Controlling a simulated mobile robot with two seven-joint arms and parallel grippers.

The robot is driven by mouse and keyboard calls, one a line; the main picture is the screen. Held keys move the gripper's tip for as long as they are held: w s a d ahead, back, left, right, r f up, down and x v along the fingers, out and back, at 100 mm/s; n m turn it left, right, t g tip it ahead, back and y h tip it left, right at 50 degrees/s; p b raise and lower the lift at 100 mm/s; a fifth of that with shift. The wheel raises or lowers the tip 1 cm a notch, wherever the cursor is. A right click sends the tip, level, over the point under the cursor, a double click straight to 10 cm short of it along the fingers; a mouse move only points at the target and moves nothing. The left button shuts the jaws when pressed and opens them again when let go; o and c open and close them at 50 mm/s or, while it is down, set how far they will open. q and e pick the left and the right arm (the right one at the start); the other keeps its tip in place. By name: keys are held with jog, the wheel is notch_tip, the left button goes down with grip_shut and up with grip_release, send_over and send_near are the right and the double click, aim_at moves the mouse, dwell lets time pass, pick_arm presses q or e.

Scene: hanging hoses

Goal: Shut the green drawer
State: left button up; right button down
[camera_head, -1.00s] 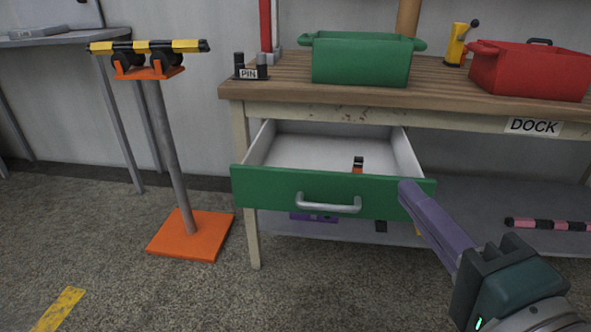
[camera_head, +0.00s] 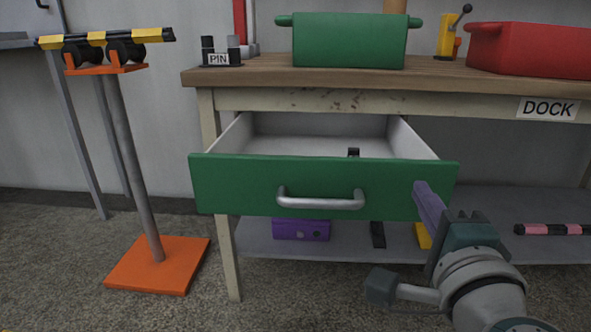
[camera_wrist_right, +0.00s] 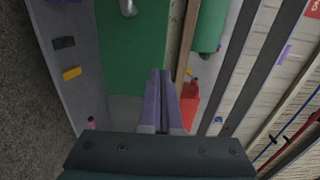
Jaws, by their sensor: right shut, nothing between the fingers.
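The green drawer (camera_head: 240,188) stands pulled out from under the workbench, its white inside showing and a small dark object (camera_head: 353,153) in it. Its grey bar handle (camera_head: 320,200) is on the middle of the green front. My right gripper (camera_head: 424,192) has its purple fingers shut and empty, at the right part of the drawer front. In the right wrist view the shut fingers (camera_wrist_right: 160,80) point toward the green front (camera_wrist_right: 130,50); I cannot tell whether they touch it. My left gripper is not in view.
A green bin (camera_head: 350,40) and a red bin (camera_head: 530,50) stand on the bench top (camera_head: 270,75). An orange-based roller stand (camera_head: 158,265) is at the left. A purple box (camera_head: 301,229) lies on the lower shelf. The floor before the drawer is clear.

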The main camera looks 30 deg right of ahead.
aim_at(406, 169)
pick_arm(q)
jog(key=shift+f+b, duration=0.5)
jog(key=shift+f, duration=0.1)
pick_arm(e)
jog(key=x, duration=0.6)
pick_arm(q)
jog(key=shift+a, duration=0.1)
